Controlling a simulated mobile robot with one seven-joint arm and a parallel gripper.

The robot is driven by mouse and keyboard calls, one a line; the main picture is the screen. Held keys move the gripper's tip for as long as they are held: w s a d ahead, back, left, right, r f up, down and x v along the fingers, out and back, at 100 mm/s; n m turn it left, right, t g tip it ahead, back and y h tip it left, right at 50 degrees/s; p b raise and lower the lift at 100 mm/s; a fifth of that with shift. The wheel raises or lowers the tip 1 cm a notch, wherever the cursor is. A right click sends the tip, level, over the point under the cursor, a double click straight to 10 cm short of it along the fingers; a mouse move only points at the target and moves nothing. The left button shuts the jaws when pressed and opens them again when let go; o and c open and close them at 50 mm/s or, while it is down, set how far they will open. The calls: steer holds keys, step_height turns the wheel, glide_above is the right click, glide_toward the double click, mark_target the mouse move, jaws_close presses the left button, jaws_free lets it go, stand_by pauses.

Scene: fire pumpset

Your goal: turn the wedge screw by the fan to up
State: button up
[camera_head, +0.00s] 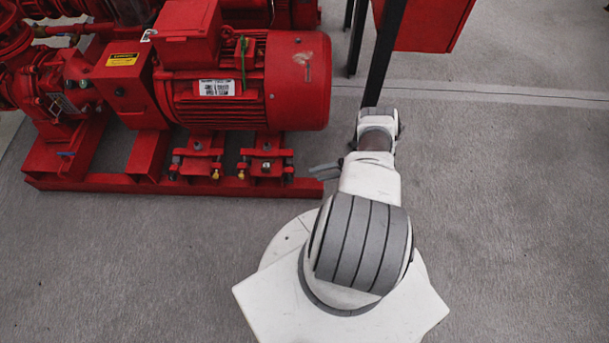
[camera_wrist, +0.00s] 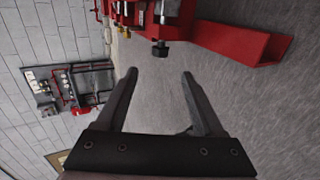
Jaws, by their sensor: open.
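The red motor (camera_head: 240,85) has its rounded fan cover at its right end in the head view. Below it, red feet blocks with small dark screws sit on the red base frame; the rightmost screw (camera_head: 289,165) is nearest the fan end.
The red frame's end beam (camera_wrist: 245,45) juts out at the right in the wrist view. A dark post (camera_head: 381,60) and a red panel (camera_head: 432,22) stand behind my arm. Grey floor is clear in front of the frame and to the right.

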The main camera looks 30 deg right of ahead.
steer(key=v, duration=0.6)
stand_by(0.3)
